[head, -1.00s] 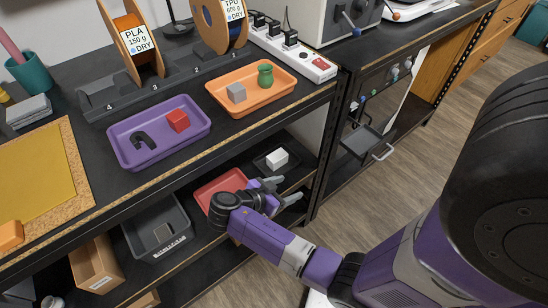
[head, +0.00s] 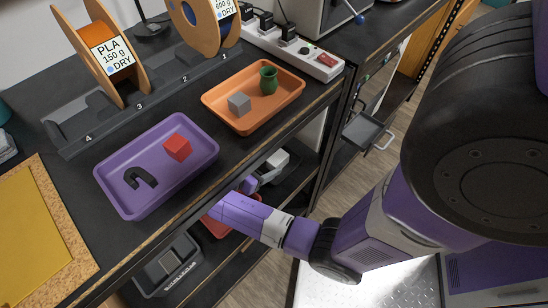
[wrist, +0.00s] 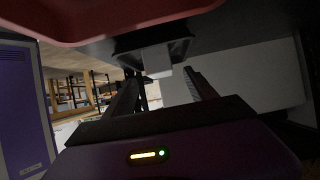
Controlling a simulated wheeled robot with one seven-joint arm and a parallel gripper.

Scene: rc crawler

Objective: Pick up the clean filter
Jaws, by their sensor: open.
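A white block, which looks like the clean filter (head: 278,159), sits in a small black tray (wrist: 181,47) on the lower shelf. In the wrist view the white block (wrist: 157,60) shows between and beyond my two fingers. My gripper (wrist: 162,76) is open, with nothing held. I cannot tell whether the fingers touch the block.
A red tray (head: 215,226) lies beside my wrist on the lower shelf; it fills the top left of the wrist view (wrist: 110,38). Above are a purple tray (head: 117,200) and an orange tray (head: 222,113).

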